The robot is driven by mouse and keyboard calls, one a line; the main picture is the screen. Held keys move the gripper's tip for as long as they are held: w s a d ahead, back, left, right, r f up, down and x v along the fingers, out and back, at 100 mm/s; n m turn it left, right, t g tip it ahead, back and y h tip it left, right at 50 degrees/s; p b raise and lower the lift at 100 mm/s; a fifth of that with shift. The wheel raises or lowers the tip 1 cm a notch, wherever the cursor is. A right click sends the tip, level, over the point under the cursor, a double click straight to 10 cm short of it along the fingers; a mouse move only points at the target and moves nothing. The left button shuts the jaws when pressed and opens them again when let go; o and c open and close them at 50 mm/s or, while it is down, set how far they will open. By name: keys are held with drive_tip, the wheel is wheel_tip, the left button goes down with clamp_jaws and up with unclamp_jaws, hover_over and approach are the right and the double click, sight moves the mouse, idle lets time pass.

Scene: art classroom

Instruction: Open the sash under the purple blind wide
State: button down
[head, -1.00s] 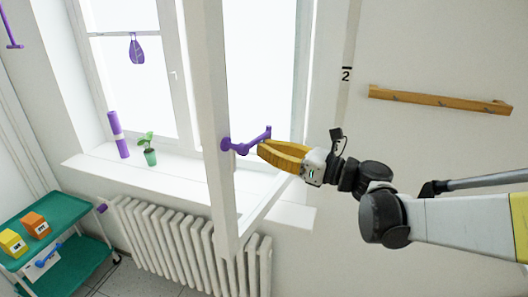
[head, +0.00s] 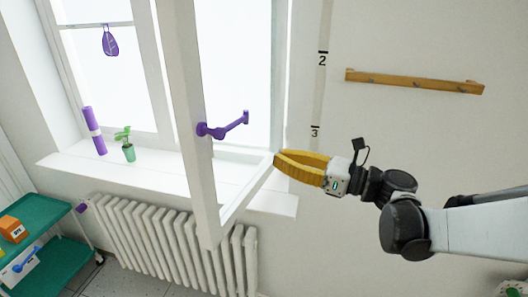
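The window sash (head: 190,110) stands swung out into the room, its lower rail running back toward the window opening. A purple handle (head: 222,126) is on its stile, with the lever pointing right and slightly up. My gripper (head: 277,160) is to the right of and below the handle, apart from it, near the far end of the sash's lower rail in the picture. Its yellow fingers come together at the tips with nothing seen between them. Whether they touch the sash I cannot tell.
A purple roll (head: 94,131) and a potted plant (head: 128,152) stand on the sill (head: 70,162). A white radiator (head: 165,235) is below. A green cart (head: 35,215) is at the lower left. A wooden rail (head: 412,83) is on the right wall.

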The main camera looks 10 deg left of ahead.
sight(227, 132)
wheel_tip(227, 132, down, 6)
drive_tip(key=a+t+y+b, duration=0.2)
drive_tip(key=y+b, duration=0.4)
drive_tip(key=d+r+x, duration=0.1)
drive_tip(key=r+x, duration=0.1)
drive_tip(key=x, duration=1)
drive_tip(key=shift+s+r, duration=0.25)
drive_tip(key=shift+r, duration=0.1)
drive_tip(key=shift+r, duration=0.1)
drive_tip(key=shift+w+r+n+g+p, duration=0.25)
drive_tip(key=shift+r+n+g, duration=0.4)
drive_tip(key=shift+n, duration=0.35)
drive_tip(key=shift+s+f, duration=0.1)
